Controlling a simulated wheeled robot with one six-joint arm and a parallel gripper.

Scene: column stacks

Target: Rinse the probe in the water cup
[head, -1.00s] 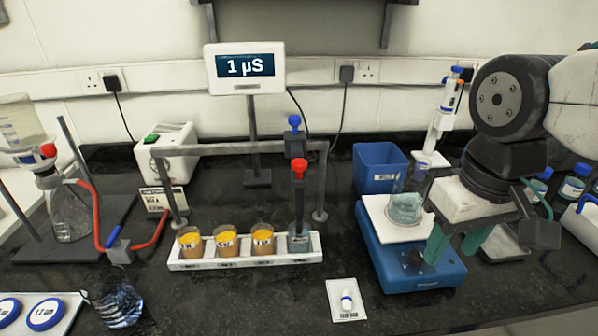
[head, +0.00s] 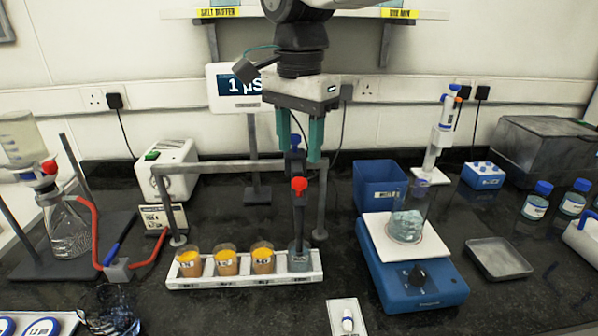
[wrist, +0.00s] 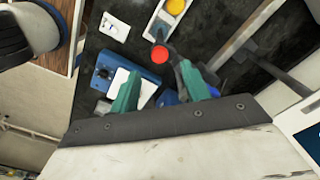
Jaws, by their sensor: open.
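The probe (head: 299,212), a grey rod with a red cap, stands upright with its lower end in the clear cup (head: 299,261) at the right end of a white rack. In the wrist view the red cap (wrist: 159,55) shows between the fingertips (wrist: 160,72). The liquid in the cup is hard to make out.
Three orange-filled cups (head: 226,262) stand in the rack (head: 245,281). The grey rail (head: 225,167) spans behind them. A beaker (head: 407,222) stands on a blue stirrer (head: 425,290) at right. The meter (head: 222,88) reads 1 µS, partly covered by my gripper.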

